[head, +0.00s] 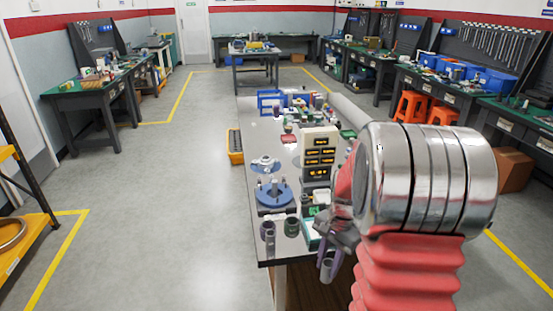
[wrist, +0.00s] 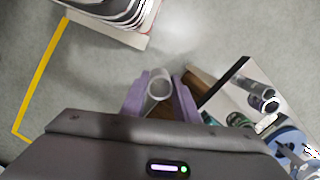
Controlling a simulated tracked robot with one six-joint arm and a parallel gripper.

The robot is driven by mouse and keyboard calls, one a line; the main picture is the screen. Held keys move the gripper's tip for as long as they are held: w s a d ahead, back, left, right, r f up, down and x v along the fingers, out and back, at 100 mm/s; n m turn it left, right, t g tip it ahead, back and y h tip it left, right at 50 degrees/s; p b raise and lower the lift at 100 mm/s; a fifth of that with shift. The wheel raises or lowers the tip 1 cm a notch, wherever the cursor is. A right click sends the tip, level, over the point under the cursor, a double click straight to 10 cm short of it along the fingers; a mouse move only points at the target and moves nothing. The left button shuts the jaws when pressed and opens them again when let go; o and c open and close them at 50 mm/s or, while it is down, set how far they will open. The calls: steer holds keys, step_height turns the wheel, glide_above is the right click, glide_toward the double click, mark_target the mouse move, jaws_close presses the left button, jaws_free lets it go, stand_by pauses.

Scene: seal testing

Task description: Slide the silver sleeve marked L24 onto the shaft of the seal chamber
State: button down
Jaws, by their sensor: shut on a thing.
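My gripper (head: 325,256) is at the near right end of the bench, its purple fingers shut on a silver sleeve (head: 327,270). In the wrist view the sleeve (wrist: 159,84) sits between the fingertips (wrist: 160,98), its open end showing; no marking is readable. It appears beyond the bench edge, over the floor. The seal chamber appears to be the blue round base (head: 274,196) with an upright shaft (head: 274,186), on the bench to the left of my gripper. Part of its blue base (wrist: 288,140) shows at the lower right of the wrist view.
On the bench (head: 253,218), a grey sleeve (head: 268,234) and a dark green cylinder (head: 291,227) stand in front of the blue base. A display unit (head: 319,153) and small parts lie behind. My arm hides the bench's right side.

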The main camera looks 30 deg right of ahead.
steer(key=w+a+f+n, duration=0.4)
steer(key=a+n, duration=0.1)
steer(key=a, duration=0.2)
steer(key=w+a+f+n+g+h, duration=0.1)
steer(key=w+a+f+n, duration=0.3)
steer(key=a, duration=0.4)
steer(key=w+a+f+n, duration=0.4)
steer(key=a+f+n, duration=0.1)
steer(key=a, duration=0.3)
steer(key=shift+a+n+h, duration=0.2)
steer(key=shift+n+h, duration=0.1)
steer(key=shift+n, duration=0.1)
